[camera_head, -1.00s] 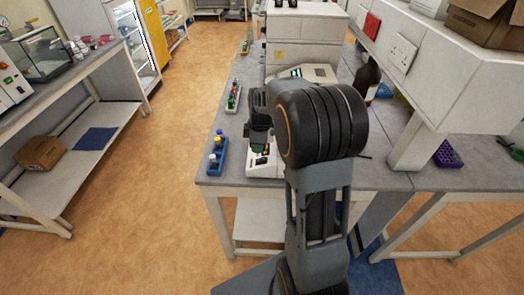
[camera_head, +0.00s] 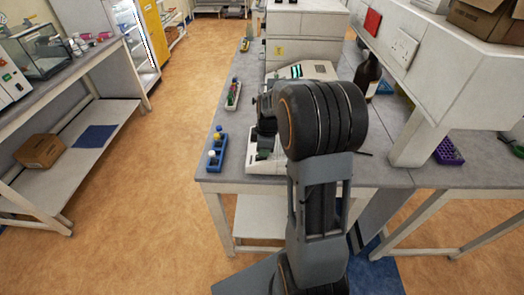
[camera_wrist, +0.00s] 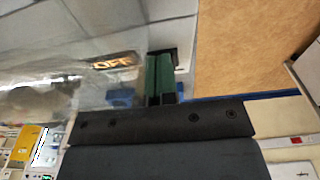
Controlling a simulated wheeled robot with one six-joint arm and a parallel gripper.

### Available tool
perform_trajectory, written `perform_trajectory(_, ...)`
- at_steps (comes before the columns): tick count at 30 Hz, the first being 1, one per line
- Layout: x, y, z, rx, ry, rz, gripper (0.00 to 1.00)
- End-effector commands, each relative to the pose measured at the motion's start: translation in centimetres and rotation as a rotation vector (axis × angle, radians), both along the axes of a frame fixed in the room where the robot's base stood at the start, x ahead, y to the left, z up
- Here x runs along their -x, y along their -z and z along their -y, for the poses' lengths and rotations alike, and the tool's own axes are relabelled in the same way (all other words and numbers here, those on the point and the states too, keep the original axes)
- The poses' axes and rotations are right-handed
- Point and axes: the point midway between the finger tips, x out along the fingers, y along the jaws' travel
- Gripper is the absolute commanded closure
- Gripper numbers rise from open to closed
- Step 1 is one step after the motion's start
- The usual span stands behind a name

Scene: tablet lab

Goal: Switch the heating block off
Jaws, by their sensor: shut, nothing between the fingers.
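A white bench device (camera_head: 255,158) stands near the front edge of the bench, partly hidden behind my arm. It may be the heating block, but its switch cannot be made out. My gripper (camera_head: 263,118) is a dark shape just above and behind this device, largely covered by my arm; its fingertips are hard to see there. In the wrist view my gripper (camera_wrist: 161,77) shows as shut, dark green fingers with nothing held. Blurred orange letters, seemingly OFF (camera_wrist: 114,62), show left of the fingers. Whether the fingers touch anything cannot be told.
A blue rack (camera_head: 216,152) with capped vials stands left of the device, and another small vial rack (camera_head: 233,93) is farther back. A white instrument (camera_head: 311,70) with a lit screen and a brown bottle (camera_head: 367,76) stand behind. A shelf (camera_head: 455,65) overhangs the right side.

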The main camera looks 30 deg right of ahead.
Motion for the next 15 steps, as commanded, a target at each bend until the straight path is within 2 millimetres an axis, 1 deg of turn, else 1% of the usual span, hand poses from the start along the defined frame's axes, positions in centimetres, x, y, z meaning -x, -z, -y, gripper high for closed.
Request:
perform_trajectory(8, -0.04, -0.07, -0.12, 0.000, 0.000, -0.001, 1.00)
perform_trajectory(15, -0.40, -0.16, -0.75, 0.000, -0.001, -0.001, 1.00)
